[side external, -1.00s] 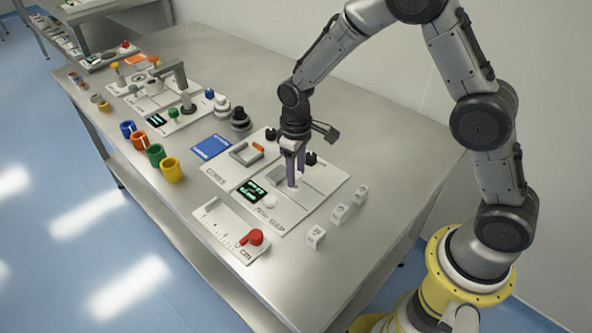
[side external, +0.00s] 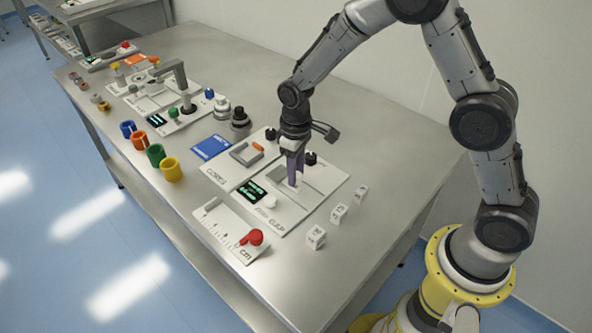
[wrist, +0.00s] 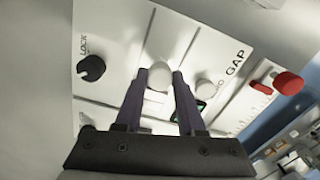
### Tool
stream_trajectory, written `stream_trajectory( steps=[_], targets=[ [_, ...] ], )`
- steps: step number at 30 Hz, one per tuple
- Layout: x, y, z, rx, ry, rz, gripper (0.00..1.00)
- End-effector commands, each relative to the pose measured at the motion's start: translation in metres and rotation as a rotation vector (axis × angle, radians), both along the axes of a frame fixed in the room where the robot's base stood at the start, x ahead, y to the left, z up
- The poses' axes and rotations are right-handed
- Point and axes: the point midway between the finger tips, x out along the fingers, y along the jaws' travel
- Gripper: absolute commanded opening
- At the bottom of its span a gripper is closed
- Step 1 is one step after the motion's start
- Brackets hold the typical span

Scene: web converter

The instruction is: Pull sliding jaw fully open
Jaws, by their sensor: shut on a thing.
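A white panel (side external: 300,210) with a small green-lit display (side external: 252,190) lies flat on the steel table. My gripper (side external: 295,183) points down over the panel's recessed grey area (side external: 322,178). Its purple fingers are close together. In the wrist view my gripper (wrist: 160,75) has its fingertips on either side of a pale round knob (wrist: 159,77), shut on it. The sliding jaw beneath is largely hidden by the fingers, and I cannot make out how far open it stands. A black knob (wrist: 91,68) marked LOCK is beside it.
A ruler-like panel with a red knob (side external: 252,238) lies in front. Small white cubes (side external: 338,214) stand right of the panel. Bare table lies toward the right edge.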

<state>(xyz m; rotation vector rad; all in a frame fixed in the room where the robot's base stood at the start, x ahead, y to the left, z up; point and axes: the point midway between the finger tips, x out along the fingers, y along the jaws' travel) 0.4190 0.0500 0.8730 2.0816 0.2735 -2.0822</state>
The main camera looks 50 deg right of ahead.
Motion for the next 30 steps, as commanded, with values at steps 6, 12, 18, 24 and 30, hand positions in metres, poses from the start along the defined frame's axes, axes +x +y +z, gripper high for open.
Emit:
stream_trajectory(
  steps=[6, 12, 18, 24, 30],
  targets=[
    [0.000, 0.000, 0.001, 0.000, -0.001, 0.000, 0.00],
    [0.000, 0.000, 0.001, 0.000, -0.001, 0.000, 0.00],
    [-0.006, 0.000, 0.001, 0.000, 0.000, 0.000, 0.00],
    [-0.035, 0.000, 0.002, 0.000, 0.001, 0.001, 0.00],
    [-0.053, 0.000, 0.001, 0.000, 0.000, 0.001, 0.00]
  ],
)
